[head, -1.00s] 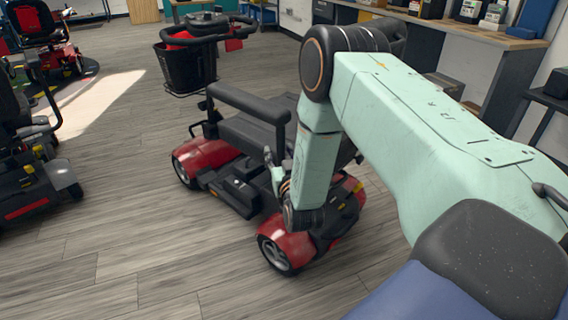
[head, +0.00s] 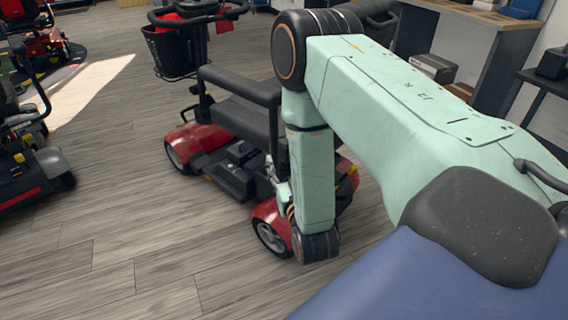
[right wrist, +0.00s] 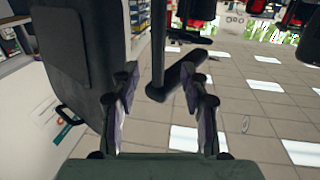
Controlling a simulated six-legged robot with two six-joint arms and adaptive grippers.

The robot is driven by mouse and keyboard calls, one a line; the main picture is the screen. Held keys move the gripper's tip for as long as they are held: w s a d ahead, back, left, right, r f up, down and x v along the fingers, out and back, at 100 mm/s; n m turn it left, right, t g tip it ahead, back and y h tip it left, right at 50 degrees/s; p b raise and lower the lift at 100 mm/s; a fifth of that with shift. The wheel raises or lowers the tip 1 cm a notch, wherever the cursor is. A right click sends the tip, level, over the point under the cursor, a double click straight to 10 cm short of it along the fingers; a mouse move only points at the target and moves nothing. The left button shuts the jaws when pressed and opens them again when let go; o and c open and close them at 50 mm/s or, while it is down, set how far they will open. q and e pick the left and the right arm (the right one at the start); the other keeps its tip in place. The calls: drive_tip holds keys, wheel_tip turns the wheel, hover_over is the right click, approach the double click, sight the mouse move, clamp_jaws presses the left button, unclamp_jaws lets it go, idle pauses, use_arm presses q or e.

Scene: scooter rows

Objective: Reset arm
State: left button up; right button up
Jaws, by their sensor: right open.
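My right arm (head: 400,100) reaches in from the right, its pale green forearm hanging down beside a red and black scooter (head: 215,140). My right gripper (head: 274,172) is partly hidden behind the forearm, near the scooter's seat side. In the right wrist view its two fingers (right wrist: 165,85) are spread apart with nothing held between them. A dark padded scooter seat part (right wrist: 75,65) fills the left of that view, and a black bar (right wrist: 178,78) shows beyond the fingers. I cannot tell whether the gripper touches the scooter. My left gripper is not in view.
Other scooters stand at the left (head: 30,150) and far left (head: 30,35). A workbench (head: 480,20) runs along the back right. The wooden floor (head: 120,220) is clear at the lower left. The wrist view appears upside down, with ceiling tiles (right wrist: 270,110) low in the picture.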

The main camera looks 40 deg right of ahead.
idle(0.3)
drive_tip(key=s+a+f+n+g+y+p, duration=0.2)
drive_tip(key=s+a+f+g+y, duration=0.4)
drive_tip(key=s+f+g, duration=0.6)
drive_tip(key=s+a+r+n+g+p, duration=0.1)
drive_tip(key=s+a+g+p, duration=0.1)
drive_tip(key=s, duration=0.7)
drive_tip(key=s+a+r+n+g+y+p, duration=0.1)
drive_tip(key=s+a+p, duration=0.3)
drive_tip(key=s, duration=0.5)
drive_tip(key=shift+a+r+g+p, duration=0.15)
drive_tip(key=shift+a+g+p, duration=0.1)
drive_tip(key=shift+g+p, duration=0.45)
drive_tip(key=shift+s, duration=0.15)
